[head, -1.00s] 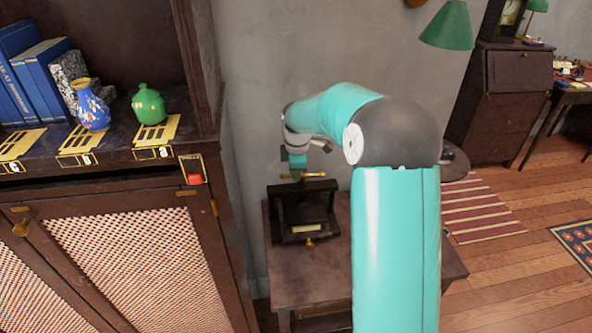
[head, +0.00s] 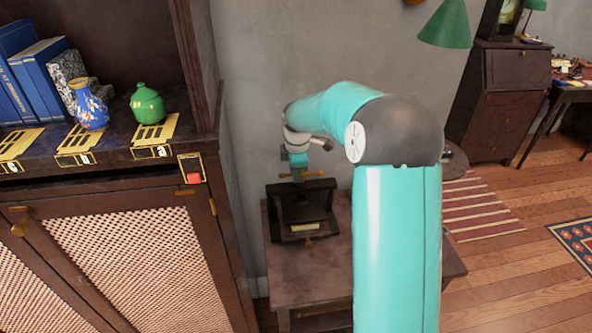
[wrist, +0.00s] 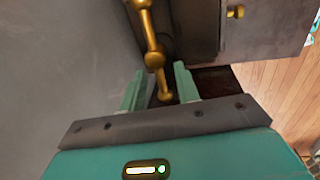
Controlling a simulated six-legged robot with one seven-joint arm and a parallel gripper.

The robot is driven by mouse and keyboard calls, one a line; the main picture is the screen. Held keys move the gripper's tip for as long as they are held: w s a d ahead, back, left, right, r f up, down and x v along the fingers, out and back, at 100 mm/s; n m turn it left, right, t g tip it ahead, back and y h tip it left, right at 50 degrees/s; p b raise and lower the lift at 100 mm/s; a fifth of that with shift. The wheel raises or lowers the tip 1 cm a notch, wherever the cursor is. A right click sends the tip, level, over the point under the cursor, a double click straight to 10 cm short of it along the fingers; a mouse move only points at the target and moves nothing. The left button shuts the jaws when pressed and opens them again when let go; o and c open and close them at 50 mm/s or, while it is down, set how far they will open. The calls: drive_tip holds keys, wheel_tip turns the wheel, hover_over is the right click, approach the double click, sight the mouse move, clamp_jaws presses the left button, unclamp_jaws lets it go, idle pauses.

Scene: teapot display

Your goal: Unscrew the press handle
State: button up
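The press (head: 303,211) is dark, with a pale slip at its front, and stands on a small wooden table (head: 325,266). Its brass handle (head: 312,174) is a bar across the top. In the wrist view the handle (wrist: 154,60) runs down from the top edge, with a round hub midway and a knob at the near end. My gripper (head: 298,165) is over the press top. In the wrist view my gripper (wrist: 159,85) is open, its two fingers on either side of the handle's near end, with visible gaps. The screw below the hub is mostly hidden.
A cabinet (head: 130,250) with mesh doors stands left of the table. Its shelf holds blue books (head: 38,75), a blue vase (head: 89,105) and a green pot (head: 147,103). A grey wall (head: 300,50) is close behind the press. Open floor (head: 510,270) lies right.

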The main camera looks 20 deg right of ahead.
drive_tip(key=shift+r, duration=0.15)
wheel_tip(320, 180, up, 13)
drive_tip(key=s, duration=0.2)
drive_tip(key=shift+s+a+r, duration=0.15)
drive_tip(key=shift+s+a, duration=0.15)
